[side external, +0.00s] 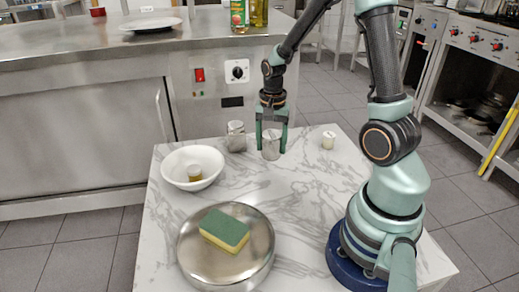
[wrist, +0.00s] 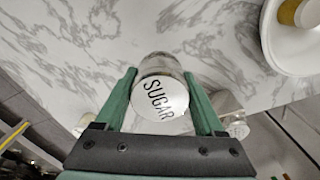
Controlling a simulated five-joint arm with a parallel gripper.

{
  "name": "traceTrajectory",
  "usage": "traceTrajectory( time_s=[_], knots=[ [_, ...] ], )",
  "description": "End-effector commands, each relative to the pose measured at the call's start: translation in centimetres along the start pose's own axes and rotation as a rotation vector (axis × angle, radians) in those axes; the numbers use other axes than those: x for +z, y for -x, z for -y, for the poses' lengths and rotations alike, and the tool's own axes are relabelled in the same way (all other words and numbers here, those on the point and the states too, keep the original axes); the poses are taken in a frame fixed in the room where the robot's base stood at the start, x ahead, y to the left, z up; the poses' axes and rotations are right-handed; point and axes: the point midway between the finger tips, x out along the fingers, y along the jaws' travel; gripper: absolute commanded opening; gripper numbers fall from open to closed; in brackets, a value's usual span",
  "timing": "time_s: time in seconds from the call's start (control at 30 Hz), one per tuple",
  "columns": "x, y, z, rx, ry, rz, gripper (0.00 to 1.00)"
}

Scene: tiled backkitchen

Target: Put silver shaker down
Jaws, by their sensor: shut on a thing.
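The silver shaker (side external: 271,149) has a white top lettered SUGAR, which shows in the wrist view (wrist: 163,98). My gripper (side external: 271,143) points down and is shut on it, one finger on each side. In the wrist view my gripper (wrist: 164,104) also has its green fingers along both sides of it. The shaker looks upright, at or just above the marble table (side external: 306,187); I cannot tell if its base touches. A second silver shaker (side external: 236,137) stands just to its left in the side view, and also shows in the wrist view (wrist: 230,110).
A white bowl (side external: 171,165) holding a small yellow-bottomed jar (side external: 194,172) stands left. A round metal dish (side external: 195,268) with a green-and-yellow sponge (side external: 226,230) is at the front. A small white object (side external: 329,140) stands right. The table's middle is clear.

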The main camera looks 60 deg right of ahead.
Motion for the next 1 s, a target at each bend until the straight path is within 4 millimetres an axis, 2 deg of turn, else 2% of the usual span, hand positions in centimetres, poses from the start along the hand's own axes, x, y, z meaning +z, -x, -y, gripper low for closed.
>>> traceTrajectory(
  time_s=[0.03,0.27,0.5,0.97,1.0],
  knots=[
    [0.0,-0.8,0.0,0.002,0.0,0.002,0.06],
    [0.0,-2.5,0.0,0.001,0.0,0.001,0.06],
    [0.0,-5.4,0.0,0.001,0.0,0.001,0.06],
    [0.0,-6.0,0.0,0.0,0.0,0.0,0.06],
    [0.0,-6.0,0.0,0.0,0.0,0.0,0.86]
  ],
)
